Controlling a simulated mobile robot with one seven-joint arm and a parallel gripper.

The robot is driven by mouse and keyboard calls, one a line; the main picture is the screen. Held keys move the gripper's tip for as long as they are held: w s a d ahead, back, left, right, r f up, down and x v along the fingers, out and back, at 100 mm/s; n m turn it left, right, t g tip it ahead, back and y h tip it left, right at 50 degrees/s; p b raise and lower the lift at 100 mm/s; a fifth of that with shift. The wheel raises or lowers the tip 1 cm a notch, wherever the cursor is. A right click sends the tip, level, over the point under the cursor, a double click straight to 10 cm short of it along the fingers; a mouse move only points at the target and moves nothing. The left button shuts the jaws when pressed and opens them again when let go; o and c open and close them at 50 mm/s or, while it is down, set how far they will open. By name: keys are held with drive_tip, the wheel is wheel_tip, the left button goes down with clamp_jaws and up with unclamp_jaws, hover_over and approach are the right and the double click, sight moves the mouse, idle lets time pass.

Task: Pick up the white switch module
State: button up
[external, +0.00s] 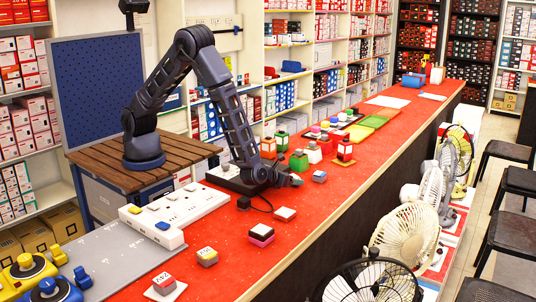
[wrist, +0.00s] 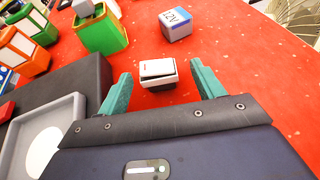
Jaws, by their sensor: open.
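A small module with a white top and dark sides (wrist: 157,74) lies on the red counter in the wrist view. It sits between the two teal fingers of my gripper (wrist: 160,68), with a gap on each side, and neither finger appears to touch it. My gripper (external: 292,181) is open, low over the counter in the external view, and seems to hide this module there.
A blue-grey block marked 12V (wrist: 176,24) is just beyond the module. A green block (wrist: 103,32) and orange blocks (wrist: 22,48) stand to the left. Red counter is clear at right.

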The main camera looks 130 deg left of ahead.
drive_tip(key=x, duration=0.4)
drive_tip(key=shift+a, duration=0.45)
drive_tip(key=c, duration=1.1)
drive_tip(key=shift+o, duration=0.2)
